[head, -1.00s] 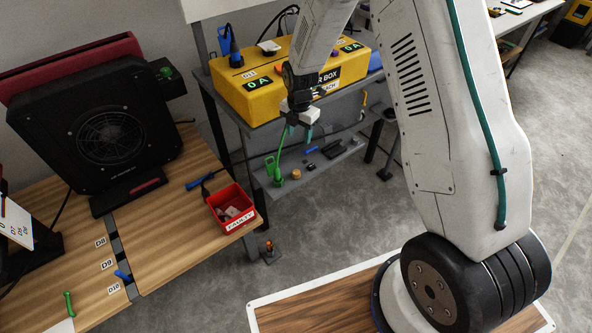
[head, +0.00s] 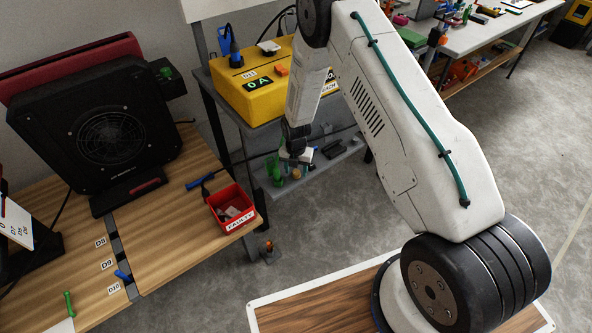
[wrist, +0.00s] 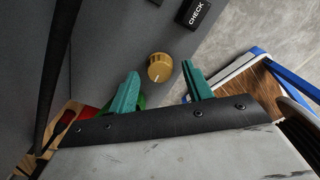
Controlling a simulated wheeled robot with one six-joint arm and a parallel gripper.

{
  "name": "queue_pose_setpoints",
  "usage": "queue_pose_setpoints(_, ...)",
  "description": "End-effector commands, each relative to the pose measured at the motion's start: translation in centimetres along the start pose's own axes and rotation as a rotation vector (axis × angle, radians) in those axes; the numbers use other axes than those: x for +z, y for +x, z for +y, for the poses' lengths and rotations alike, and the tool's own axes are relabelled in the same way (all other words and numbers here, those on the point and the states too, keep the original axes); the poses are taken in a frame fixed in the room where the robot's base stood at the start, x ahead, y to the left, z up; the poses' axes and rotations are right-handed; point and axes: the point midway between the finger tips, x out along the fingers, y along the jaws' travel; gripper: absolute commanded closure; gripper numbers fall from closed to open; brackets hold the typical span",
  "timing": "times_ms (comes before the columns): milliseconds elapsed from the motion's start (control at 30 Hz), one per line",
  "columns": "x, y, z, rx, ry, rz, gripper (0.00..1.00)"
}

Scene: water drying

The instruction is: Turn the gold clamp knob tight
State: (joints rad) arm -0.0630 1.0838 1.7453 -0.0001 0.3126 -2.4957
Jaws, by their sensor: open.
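The gold clamp knob (wrist: 160,67) is a short ribbed cylinder with a pointer line on its top. It stands on the dark grey shelf (wrist: 105,45). My gripper (wrist: 161,73) is open with teal fingers. In the wrist view the knob appears between the two fingertips and a little beyond them, with a gap on each side. I see no contact. In the head view my gripper (head: 295,170) is low over the grey shelf. The knob is hard to make out there, largely hidden by my gripper.
A green tool (head: 274,170) stands close left of my gripper. A black block labelled CHECK (wrist: 197,13) lies near the knob. A yellow power box (head: 235,92) sits above the shelf. A red bin (head: 231,207) stands on the wooden bench at left.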

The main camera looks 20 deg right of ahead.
Motion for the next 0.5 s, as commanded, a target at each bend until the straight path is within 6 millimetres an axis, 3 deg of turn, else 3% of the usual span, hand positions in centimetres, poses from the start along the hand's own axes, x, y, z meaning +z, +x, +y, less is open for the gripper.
queue_pose_setpoints(333,0.03,0.54,0.02,0.000,0.001,-0.001,0.50)
queue_pose_setpoints(500,0.02,0.52,0.01,0.000,0.001,0.000,0.95)
